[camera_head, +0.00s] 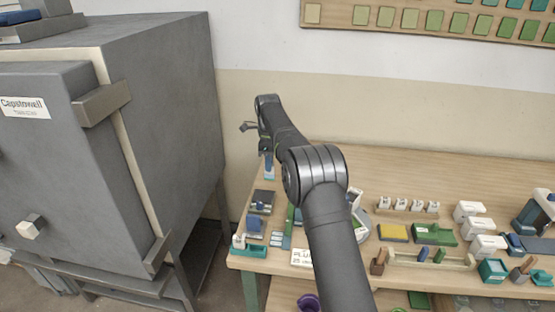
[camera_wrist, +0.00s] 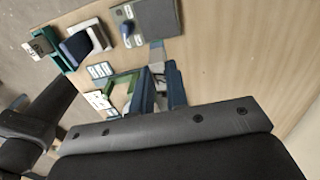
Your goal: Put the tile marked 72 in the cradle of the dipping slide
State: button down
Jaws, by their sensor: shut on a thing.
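My gripper (camera_head: 268,166) is at the left end of the bench, above its surface. In the wrist view, its two blue fingers (camera_wrist: 160,76) are shut on a small grey-blue piece (camera_wrist: 157,53), seen partly between them. It looks like a tile, but I cannot read a number on it. A grey board with a blue knob (camera_head: 261,201) lies on the bench near the gripper; it also shows in the wrist view (camera_wrist: 146,20). A blue block on a pale base (camera_wrist: 86,45) stands beyond it. I cannot tell for certain which part is the dipping slide's cradle.
A teal stand with a white marked piece (camera_head: 248,245) is at the bench's front left corner. White marked cards (camera_wrist: 100,70) lie by a green frame (camera_wrist: 122,90). A grey kiln (camera_head: 165,110) stands left of the bench. The bench's back strip (camera_head: 420,165) is clear.

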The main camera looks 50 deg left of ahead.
jog(key=w+d+r, duration=0.3)
jog(key=w+d, duration=0.1)
jog(key=d, duration=0.6)
jog(key=w+d+r, duration=0.3)
jog(key=d, duration=0.6)
jog(key=shift+w+f, duration=0.2)
jog(key=shift+f, duration=2.4)
jog(key=c, duration=1.3)
grip_release()
jog(key=shift+c, duration=0.2)
